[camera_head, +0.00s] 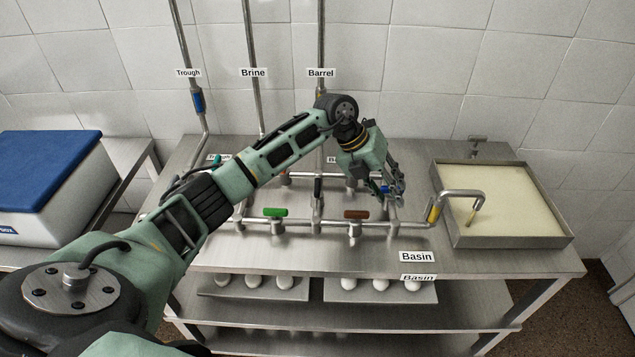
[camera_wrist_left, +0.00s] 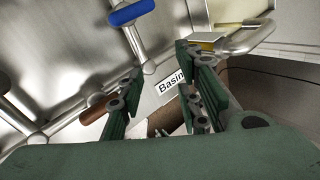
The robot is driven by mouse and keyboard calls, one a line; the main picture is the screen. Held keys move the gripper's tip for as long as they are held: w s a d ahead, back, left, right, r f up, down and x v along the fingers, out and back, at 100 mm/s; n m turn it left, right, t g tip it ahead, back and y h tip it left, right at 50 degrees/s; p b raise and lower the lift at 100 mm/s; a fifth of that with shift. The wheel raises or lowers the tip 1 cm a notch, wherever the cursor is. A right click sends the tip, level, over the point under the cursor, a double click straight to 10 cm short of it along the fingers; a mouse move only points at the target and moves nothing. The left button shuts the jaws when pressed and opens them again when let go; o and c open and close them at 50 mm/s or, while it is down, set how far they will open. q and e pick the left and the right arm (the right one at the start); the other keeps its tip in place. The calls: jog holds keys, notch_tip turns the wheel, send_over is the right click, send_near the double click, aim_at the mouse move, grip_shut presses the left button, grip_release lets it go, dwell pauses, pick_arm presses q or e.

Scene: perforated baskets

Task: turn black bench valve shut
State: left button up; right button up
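A small black valve handle (camera_head: 318,188) stands on the middle cross pipe of the bench pipework, in line with that pipe. It lies to the left of my left gripper (camera_head: 393,188), apart from it. My left gripper hangs over the right end of the pipework, beside the blue valve handle (camera_head: 378,188). In the left wrist view its two fingers (camera_wrist_left: 160,108) are spread with nothing held between them. My right gripper is not in view.
A green handle (camera_head: 275,212) and a brown handle (camera_head: 356,214) sit on the front pipe. A spout (camera_head: 462,193) reaches over the filled basin (camera_head: 437,190) at right. My left forearm hides part of the pipework. The bench front is clear.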

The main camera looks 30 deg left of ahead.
aim_at(317, 186)
pick_arm(q)
jog(key=s+a+r+n+g+y, duration=0.1)
jog(key=a+y, duration=0.1)
jog(key=a, duration=0.3)
jog(key=s+a+r+n+y, duration=0.1)
jog(key=a+y, duration=0.1)
jog(key=a, duration=0.4)
jog(key=s+a+r+g+y, duration=0.1)
jog(key=a, duration=0.5)
jog(key=shift+a+n+g+y, duration=0.1)
jog(key=shift+n+g+y, duration=0.2)
jog(key=shift+n+y, duration=0.1)
jog(key=shift+s+a, duration=0.15)
jog(key=shift+a, duration=0.15)
notch_tip(317, 186, down, 7)
jog(key=shift+r+p, duration=0.15)
jog(key=shift+p, duration=1.05)
jog(key=shift+f, duration=0.4)
jog(key=shift+c, duration=0.5)
grip_shut()
